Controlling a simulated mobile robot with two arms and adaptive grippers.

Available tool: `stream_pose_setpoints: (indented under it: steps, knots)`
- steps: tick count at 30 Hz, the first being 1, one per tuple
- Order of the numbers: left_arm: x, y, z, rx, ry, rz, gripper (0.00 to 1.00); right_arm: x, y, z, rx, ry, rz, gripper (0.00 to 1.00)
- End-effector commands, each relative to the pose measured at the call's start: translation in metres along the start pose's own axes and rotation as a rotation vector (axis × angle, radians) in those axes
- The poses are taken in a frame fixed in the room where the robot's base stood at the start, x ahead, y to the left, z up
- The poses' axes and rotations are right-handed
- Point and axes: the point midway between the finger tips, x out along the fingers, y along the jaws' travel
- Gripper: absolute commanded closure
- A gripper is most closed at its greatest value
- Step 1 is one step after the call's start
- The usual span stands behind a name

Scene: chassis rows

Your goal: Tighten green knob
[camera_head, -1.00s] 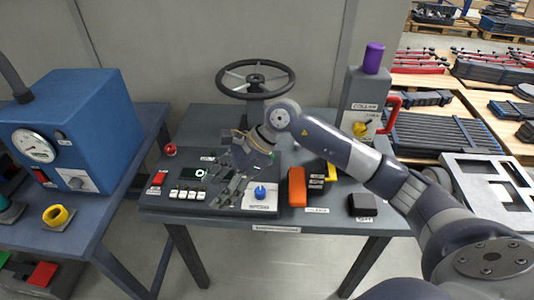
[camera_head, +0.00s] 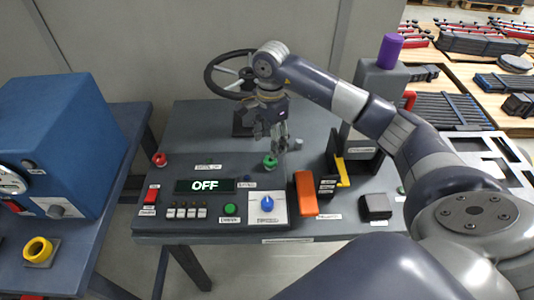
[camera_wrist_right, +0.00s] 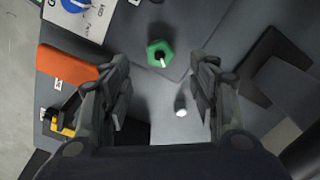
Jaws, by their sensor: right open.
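The green knob (camera_head: 270,161) sits on the grey console top, behind the blue dial and in front of the black handwheel. In the right wrist view the green knob (camera_wrist_right: 158,50) is many-sided with a pale pointer mark, beyond the fingertips and roughly centred between them. My right gripper (camera_head: 273,138) is open and points down just above and behind the knob in the head view. Nothing is between its fingers, and the knob looks apart from them. My left gripper is not in view.
A display (camera_head: 205,186) reads OFF. Nearby are a green button (camera_head: 230,209), a blue dial (camera_head: 267,204), an orange block (camera_head: 306,193) and a yellow-handled lever (camera_head: 343,171). The handwheel (camera_head: 228,68) stands behind. A small pale cylinder (camera_wrist_right: 180,106) lies below the gripper.

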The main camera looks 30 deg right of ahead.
Motion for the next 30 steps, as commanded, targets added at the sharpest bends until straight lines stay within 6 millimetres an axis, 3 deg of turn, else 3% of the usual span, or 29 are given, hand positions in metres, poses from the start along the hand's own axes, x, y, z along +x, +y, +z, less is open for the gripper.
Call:
stream_pose_setpoints:
  steps: [3,8,12,18,25,30]
  knots:
    - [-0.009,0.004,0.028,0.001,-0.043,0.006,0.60,0.023,0.001,0.001,0.000,-0.002,0.005,0.45]
    - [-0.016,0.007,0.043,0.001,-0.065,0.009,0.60,0.052,0.001,0.001,0.001,-0.003,0.003,0.45]
    - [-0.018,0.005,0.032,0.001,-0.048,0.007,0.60,0.070,0.000,0.001,0.001,-0.003,0.001,0.45]
    - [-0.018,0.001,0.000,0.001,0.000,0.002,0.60,0.081,-0.001,0.001,0.000,-0.003,-0.002,0.45]
    - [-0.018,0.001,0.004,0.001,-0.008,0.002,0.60,0.081,-0.001,0.001,0.000,-0.002,-0.002,0.45]
    - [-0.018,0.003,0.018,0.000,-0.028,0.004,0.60,0.081,-0.001,0.001,0.000,-0.002,-0.002,0.84]
